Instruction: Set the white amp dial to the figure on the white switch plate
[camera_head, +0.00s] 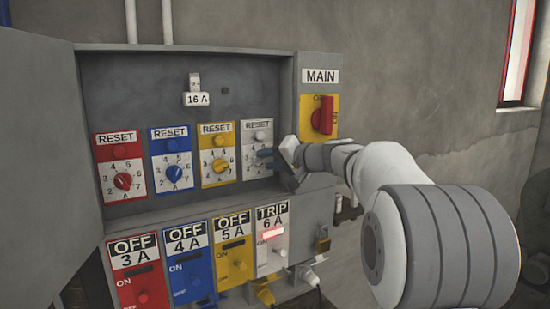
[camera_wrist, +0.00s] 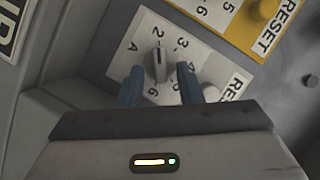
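The white amp dial (camera_wrist: 158,65) has a grey knob on a white card. In the wrist view its pointer appears to face the 2; other figures are partly hidden by my fingers. The white switch plate (camera_head: 285,245) at lower right of the box reads TRIP and 6 A, with a red lamp lit. My gripper (camera_wrist: 160,87) is open, one blue finger on each side of the knob, with a small gap visible on both sides. In the head view my gripper (camera_head: 275,160) partly covers the white dial card (camera_head: 257,135).
Red (camera_head: 123,181), blue (camera_head: 173,172) and yellow (camera_head: 221,165) dials stand left of the white one. The white reset button (camera_wrist: 210,92) is close to one finger. A red main switch (camera_head: 323,115) is at upper right. The open box door (camera_head: 45,170) is at left.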

